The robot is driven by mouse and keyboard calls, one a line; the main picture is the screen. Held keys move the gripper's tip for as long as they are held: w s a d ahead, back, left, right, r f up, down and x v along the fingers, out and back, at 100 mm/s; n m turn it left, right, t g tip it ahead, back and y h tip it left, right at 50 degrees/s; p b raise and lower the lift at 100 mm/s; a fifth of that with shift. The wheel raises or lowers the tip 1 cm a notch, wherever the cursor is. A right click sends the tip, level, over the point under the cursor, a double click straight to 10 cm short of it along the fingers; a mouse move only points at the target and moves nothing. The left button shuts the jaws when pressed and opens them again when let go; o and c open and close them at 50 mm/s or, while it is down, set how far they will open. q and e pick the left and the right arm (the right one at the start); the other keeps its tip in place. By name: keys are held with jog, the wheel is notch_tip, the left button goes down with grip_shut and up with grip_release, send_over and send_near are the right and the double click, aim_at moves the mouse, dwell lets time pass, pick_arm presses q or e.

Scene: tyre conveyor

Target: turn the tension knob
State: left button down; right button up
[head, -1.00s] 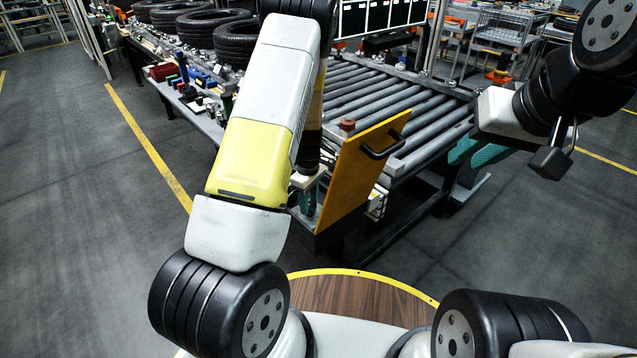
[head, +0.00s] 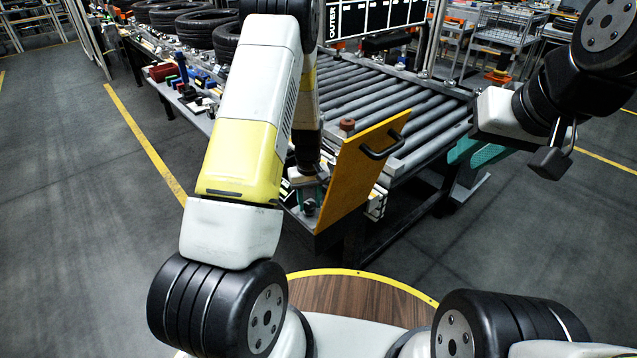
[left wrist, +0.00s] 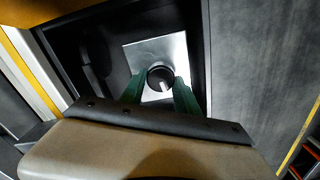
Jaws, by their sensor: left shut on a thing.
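The tension knob (left wrist: 160,79) is round and black with a light mark, on a square silver plate (left wrist: 144,52) inside a dark recess. My left gripper (left wrist: 160,90) has its green fingers on either side of the knob and is shut on it. In the head view my left gripper (head: 308,197) reaches down into the box behind the orange panel, and the knob cannot be made out there. My right gripper (head: 477,152) hangs at the right beside the conveyor, its green fingers apart and empty.
The orange panel (head: 357,177) with a black handle (head: 383,143) stands tilted close to the right of my left gripper. The roller conveyor (head: 385,105) lies behind it. A bench (head: 203,122) with small parts and tyres (head: 233,40) stands at the left. Open floor (head: 90,220) is at the left.

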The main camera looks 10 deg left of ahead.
aim_at(311, 204)
pick_arm(q)
jog(key=m, duration=0.3)
jog(key=shift+m, duration=0.3)
jog(key=shift+d+m, duration=0.1)
jog(key=shift+m, duration=1.7)
jog(key=c, duration=0.9)
grip_release()
notch_tip(311, 204, up, 8)
jog(key=shift+f, duration=0.1)
